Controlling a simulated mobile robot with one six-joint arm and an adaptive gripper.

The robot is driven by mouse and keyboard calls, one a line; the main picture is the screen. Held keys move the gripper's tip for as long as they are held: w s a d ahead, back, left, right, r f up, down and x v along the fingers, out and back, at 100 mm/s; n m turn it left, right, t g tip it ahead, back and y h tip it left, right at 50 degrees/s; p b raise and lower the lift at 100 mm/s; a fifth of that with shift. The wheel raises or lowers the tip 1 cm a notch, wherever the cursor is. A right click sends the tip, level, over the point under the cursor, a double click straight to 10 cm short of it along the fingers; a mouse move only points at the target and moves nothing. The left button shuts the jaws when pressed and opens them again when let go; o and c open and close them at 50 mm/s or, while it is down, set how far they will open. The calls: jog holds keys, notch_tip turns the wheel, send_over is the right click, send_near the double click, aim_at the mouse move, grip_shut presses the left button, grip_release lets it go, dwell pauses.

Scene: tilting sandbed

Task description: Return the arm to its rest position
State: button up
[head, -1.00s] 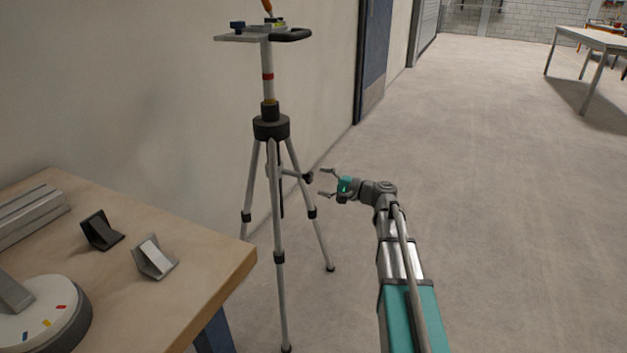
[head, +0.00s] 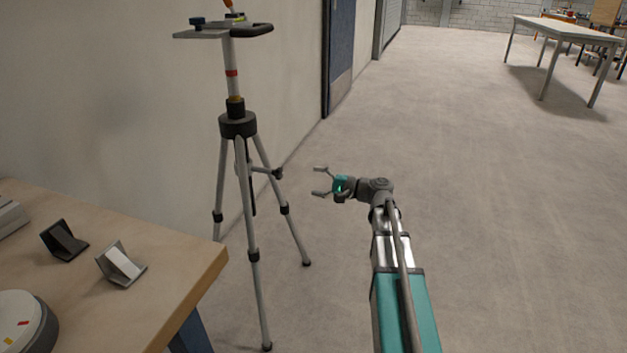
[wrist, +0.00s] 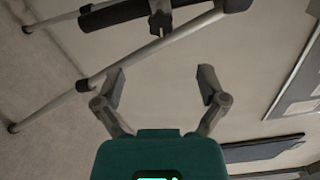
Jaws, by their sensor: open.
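My gripper (head: 319,181) is at the end of my raised arm, right of a tripod (head: 240,170) in the head view. Its two fingers are spread and nothing is between them. In the wrist view my gripper (wrist: 163,85) also shows open and empty, with the tripod's legs (wrist: 118,70) and dark hub beyond the fingers. No contact between the fingers and the tripod is visible.
A wall and a blue door (head: 340,45) stand behind the tripod. The floor to the right is open, with a white table (head: 565,29) far back.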

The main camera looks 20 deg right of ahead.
jog(key=s+a+f+n+g+h+p, duration=0.65)
jog(key=s+a+f+g+h, duration=0.2)
jog(key=s+a, duration=0.4)
jog(key=s+d+n+g+h+p, duration=0.2)
jog(key=s+d+n+h+p, duration=0.15)
jog(key=s+h, duration=0.45)
notch_tip(320, 180, up, 37)
jog(key=s+y+p, duration=0.1)
jog(key=y+p, duration=0.1)
jog(key=p, duration=3.5)
jog(key=shift+s+d+m, duration=0.15)
jog(key=shift+s+m, duration=0.1)
jog(key=shift+m, duration=0.05)
